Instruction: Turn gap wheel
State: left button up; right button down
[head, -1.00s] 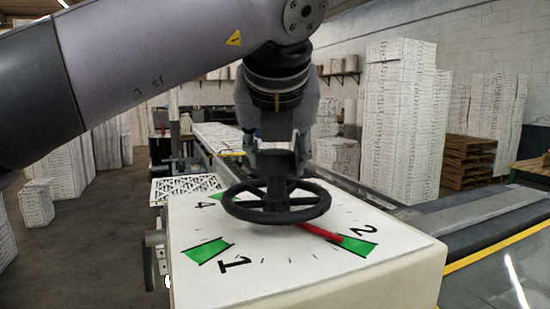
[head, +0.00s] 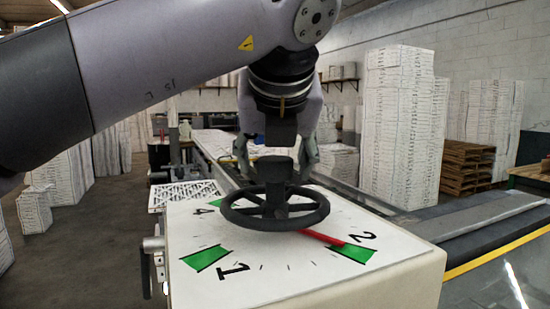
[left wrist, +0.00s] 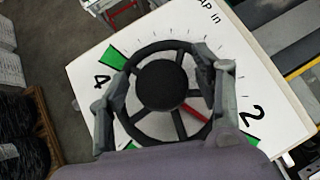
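The black gap wheel (head: 275,209) lies flat on top of a white dial box (head: 310,270), with a round hub post (head: 277,170) rising from its middle. A red pointer (head: 322,237) reaches from under the wheel to the green mark (head: 354,250) beside the 2. Other green marks lie by the 1 (head: 206,255) and the 4. My left gripper (head: 276,174) hangs over the hub with its fingers spread wide, one on each side and apart from it. In the left wrist view the open fingers straddle the wheel (left wrist: 160,87). My right gripper is out of view.
A conveyor line (head: 360,195) runs behind the box, with a yellow-edged machine bed (head: 500,250) at the right. Tall stacks of white boxes (head: 400,130) and wooden pallets (head: 462,172) stand farther back. The floor at the left is open.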

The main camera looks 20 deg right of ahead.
pick_arm(q)
jog(key=shift+s+r, duration=0.1)
jog(key=v, duration=1.1)
jog(key=shift+s+r, duration=0.2)
jog(key=shift+r, duration=0.05)
jog(key=shift+a, duration=0.15)
